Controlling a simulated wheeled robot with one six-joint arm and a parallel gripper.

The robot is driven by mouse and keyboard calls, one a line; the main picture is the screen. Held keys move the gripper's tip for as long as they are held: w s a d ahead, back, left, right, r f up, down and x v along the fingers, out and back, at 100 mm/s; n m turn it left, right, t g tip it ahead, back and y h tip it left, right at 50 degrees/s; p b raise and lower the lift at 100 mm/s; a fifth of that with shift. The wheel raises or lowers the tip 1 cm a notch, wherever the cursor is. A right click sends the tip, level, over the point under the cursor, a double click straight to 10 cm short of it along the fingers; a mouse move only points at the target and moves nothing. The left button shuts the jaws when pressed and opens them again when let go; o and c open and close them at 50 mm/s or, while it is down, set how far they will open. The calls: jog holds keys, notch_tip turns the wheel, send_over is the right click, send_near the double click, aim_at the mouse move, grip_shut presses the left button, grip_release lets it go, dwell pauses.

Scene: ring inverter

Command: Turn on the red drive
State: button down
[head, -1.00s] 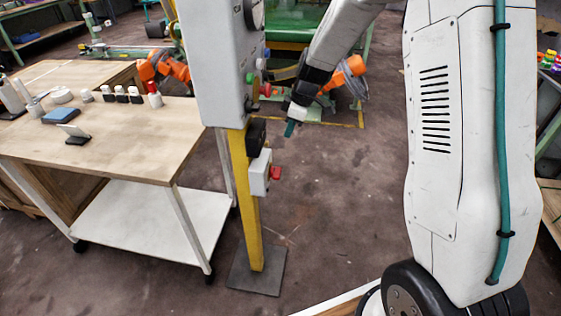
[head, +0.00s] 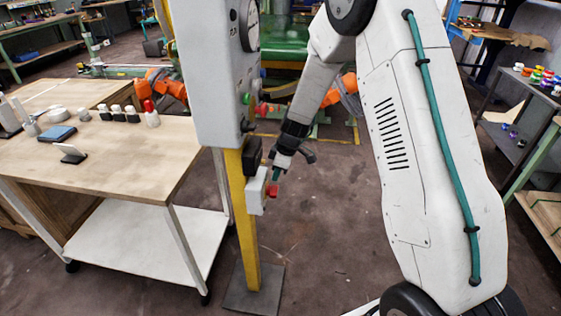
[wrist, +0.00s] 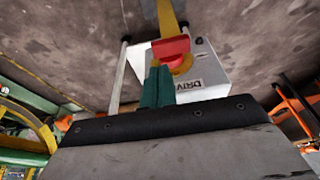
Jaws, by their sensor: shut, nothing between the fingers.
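The red drive switch is a red rotary handle (wrist: 171,50) on a yellow disc, on a pale grey box (wrist: 206,68) lettered "DRIV…" in the wrist view. In the head view the same box (head: 256,192) is on a yellow post, with the red handle (head: 271,191) on its right side. My gripper (head: 275,172) is just above the handle in the head view. In the wrist view its green fingertips (wrist: 157,84) are shut together, empty, and overlap the handle's lower edge. I cannot tell whether they touch it.
A larger grey control cabinet (head: 215,75) with coloured buttons is on the post above the box. A black block (head: 251,157) sits between them. A wooden-topped cart (head: 100,170) stands left. Open floor (head: 330,220) lies right of the post.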

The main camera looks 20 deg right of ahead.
aim_at(272, 191)
jog(key=shift+f, duration=1.45)
